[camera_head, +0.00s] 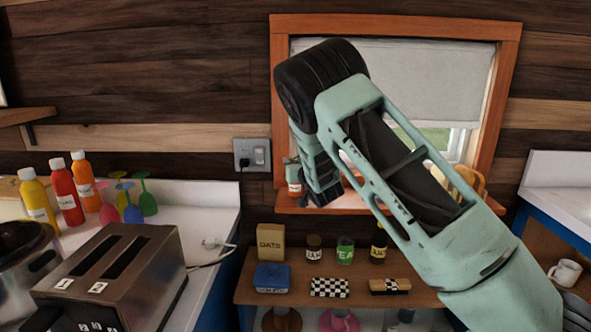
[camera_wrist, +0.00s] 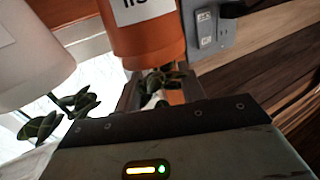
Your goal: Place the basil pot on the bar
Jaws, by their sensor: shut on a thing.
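The basil pot (camera_wrist: 148,38) is terracotta-orange with a white label, only partly in frame, and appears upside down in the wrist view. Green leaves show beneath it in that picture, between the fingers of my gripper (camera_wrist: 160,92). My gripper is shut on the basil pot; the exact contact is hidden. In the head view, my gripper (camera_head: 325,190) is at the left end of the window sill, and a small labelled pot (camera_head: 294,188) shows just left of it. I cannot tell which surface is the bar.
A white pot (camera_wrist: 32,55) with leaves is close beside the held pot. The left counter holds a toaster (camera_head: 112,275), bottles and coloured goblets. A low wooden shelf (camera_head: 330,292) holds jars and boxes. A mug (camera_head: 565,272) stands at the right. My arm hides much of the window.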

